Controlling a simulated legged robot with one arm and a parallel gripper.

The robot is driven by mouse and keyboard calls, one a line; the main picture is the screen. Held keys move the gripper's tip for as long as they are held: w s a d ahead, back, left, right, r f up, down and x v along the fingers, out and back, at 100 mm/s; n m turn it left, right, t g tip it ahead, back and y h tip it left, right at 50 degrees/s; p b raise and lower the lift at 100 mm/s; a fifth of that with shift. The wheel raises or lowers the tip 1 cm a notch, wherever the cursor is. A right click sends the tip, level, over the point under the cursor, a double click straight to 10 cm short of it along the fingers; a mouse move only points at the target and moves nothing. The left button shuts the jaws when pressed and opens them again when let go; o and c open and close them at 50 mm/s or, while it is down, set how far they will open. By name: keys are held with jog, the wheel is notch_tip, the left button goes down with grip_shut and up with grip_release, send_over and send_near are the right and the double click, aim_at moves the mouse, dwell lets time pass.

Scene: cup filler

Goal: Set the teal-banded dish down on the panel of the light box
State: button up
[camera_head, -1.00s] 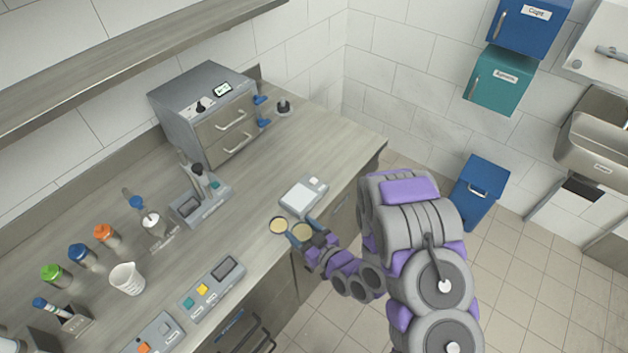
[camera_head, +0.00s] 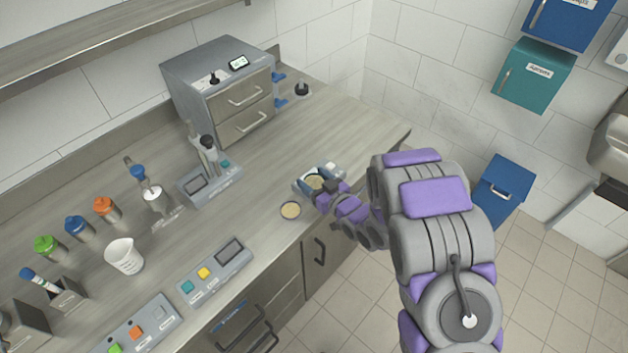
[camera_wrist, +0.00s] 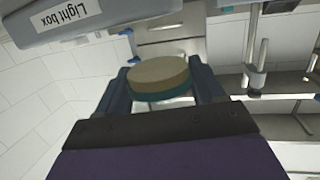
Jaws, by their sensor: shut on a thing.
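The teal-banded dish (camera_wrist: 160,76) has a tan top and sits between the two fingers in the wrist view. My gripper (camera_wrist: 158,68) is shut on it. In the head view the dish (camera_head: 315,182) is in my gripper (camera_head: 317,184), over the light box (camera_head: 334,168). The light box's panel is mostly hidden by the gripper and the dish. I cannot tell whether the dish touches the panel. The light box's labelled side (camera_wrist: 62,20) shows at the upper left of the wrist view.
A button panel (camera_head: 214,272) and a white beaker (camera_head: 124,256) stand further left. A grey drawer unit (camera_head: 220,90) stands at the back.

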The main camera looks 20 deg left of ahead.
aim_at(313, 174)
jog(key=w, duration=0.1)
jog(key=a, duration=0.1)
jog(key=w, duration=0.1)
jog(key=shift+w+a+f, duration=0.25)
jog(key=shift+w+a, duration=0.05)
jog(key=shift+w, duration=0.05)
jog(key=shift+w+b, duration=0.3)
jog(key=shift+w, duration=0.05)
jog(key=shift+w+d+r, duration=0.1)
jog(key=shift+w+d, duration=0.1)
jog(key=shift+w, duration=0.1)
jog(key=shift+w+f, duration=0.1)
jog(key=shift+f, duration=0.25)
notch_tip(313, 174, down, 3)
jog(key=shift+a+f+b, duration=0.1)
jog(key=shift+b, duration=0.65)
jog(key=shift+a, duration=0.2)
jog(key=o, duration=1)
jog(key=shift+d, duration=0.2)
